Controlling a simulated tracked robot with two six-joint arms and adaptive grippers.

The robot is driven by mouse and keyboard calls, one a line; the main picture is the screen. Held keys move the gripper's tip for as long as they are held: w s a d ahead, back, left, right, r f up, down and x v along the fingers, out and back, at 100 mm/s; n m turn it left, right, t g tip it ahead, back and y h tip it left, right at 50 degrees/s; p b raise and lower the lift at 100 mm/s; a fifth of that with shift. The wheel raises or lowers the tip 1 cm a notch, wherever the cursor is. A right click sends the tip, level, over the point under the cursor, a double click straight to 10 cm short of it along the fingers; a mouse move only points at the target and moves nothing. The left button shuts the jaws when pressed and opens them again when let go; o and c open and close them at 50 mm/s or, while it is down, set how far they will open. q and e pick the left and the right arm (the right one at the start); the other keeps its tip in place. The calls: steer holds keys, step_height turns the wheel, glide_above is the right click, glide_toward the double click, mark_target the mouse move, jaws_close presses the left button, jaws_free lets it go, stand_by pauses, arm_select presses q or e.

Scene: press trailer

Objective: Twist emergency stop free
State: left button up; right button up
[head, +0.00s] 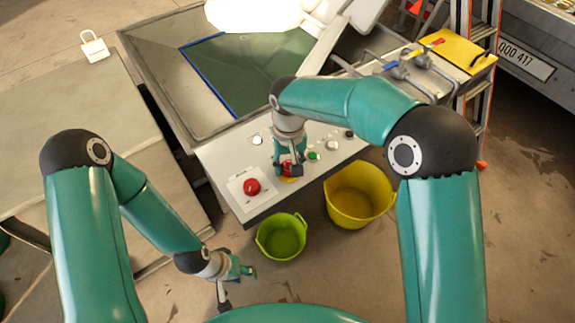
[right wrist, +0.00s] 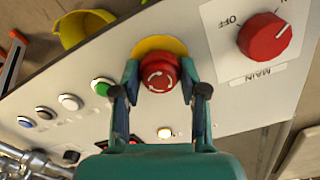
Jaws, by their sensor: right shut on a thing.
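The red emergency stop (right wrist: 160,73) sits on a yellow disc on the white control panel, with white twist arrows on its cap. In the right wrist view my right gripper (right wrist: 160,80) has one finger on each side of the cap and is shut on it. In the head view the right gripper (head: 290,169) points down at the panel and hides most of the emergency stop (head: 287,168). My left gripper (head: 234,284) hangs low, left of the green bucket, apart from the panel; its fingers look spread and hold nothing.
A red main switch (head: 251,187) sits on the panel left of the emergency stop; it also shows in the right wrist view (right wrist: 264,38). A green button (head: 314,156) is to the right. A green bucket (head: 281,238) and a yellow bucket (head: 357,197) stand before the panel.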

mark_target(288, 164)
steer(key=shift+s+m, duration=0.1)
steer(key=shift+m, duration=0.5)
steer(key=o, duration=1.1)
steer(key=shift+o, duration=0.2)
step_height(288, 164, up, 12)
